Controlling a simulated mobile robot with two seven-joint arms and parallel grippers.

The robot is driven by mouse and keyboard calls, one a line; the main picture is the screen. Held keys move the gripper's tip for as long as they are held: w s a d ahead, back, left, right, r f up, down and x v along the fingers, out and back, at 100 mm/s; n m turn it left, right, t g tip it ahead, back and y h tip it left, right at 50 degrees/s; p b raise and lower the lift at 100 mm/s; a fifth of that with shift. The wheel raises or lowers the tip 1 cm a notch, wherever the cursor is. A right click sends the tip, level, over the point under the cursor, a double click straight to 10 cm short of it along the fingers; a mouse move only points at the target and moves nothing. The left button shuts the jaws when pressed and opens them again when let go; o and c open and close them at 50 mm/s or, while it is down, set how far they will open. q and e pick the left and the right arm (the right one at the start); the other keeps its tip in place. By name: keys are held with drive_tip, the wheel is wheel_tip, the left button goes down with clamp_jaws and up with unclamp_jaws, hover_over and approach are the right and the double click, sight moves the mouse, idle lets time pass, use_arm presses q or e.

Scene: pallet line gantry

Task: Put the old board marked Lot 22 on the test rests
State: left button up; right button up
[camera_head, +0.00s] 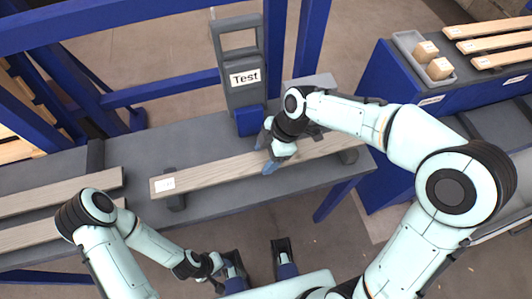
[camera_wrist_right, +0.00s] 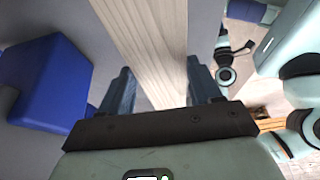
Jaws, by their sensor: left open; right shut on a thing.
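The label is too small to read. I cannot tell whether the board touches both rests. My right gripper (camera_head: 271,153) is shut on the board near its middle. In the right wrist view the board (camera_wrist_right: 150,45) passes between the fingers of this gripper (camera_wrist_right: 160,92). My left gripper (camera_head: 222,272) is open and empty in front of the bench, apart from the board.
A grey stand with a Test sign (camera_head: 245,77) and blue base rises behind the board. Two more boards (camera_head: 60,193) lie on the bench at left. A grey tray (camera_head: 402,42) with wooden blocks and several boards (camera_head: 490,45) lie at upper right. Blue gantry beams (camera_head: 120,15) cross the back.

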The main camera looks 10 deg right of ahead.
drive_tip(key=o, duration=1.2)
drive_tip(key=shift+o, duration=0.2)
drive_tip(key=p+v, duration=0.1)
drive_tip(key=v, duration=1.1)
drive_tip(key=shift+p, duration=0.4)
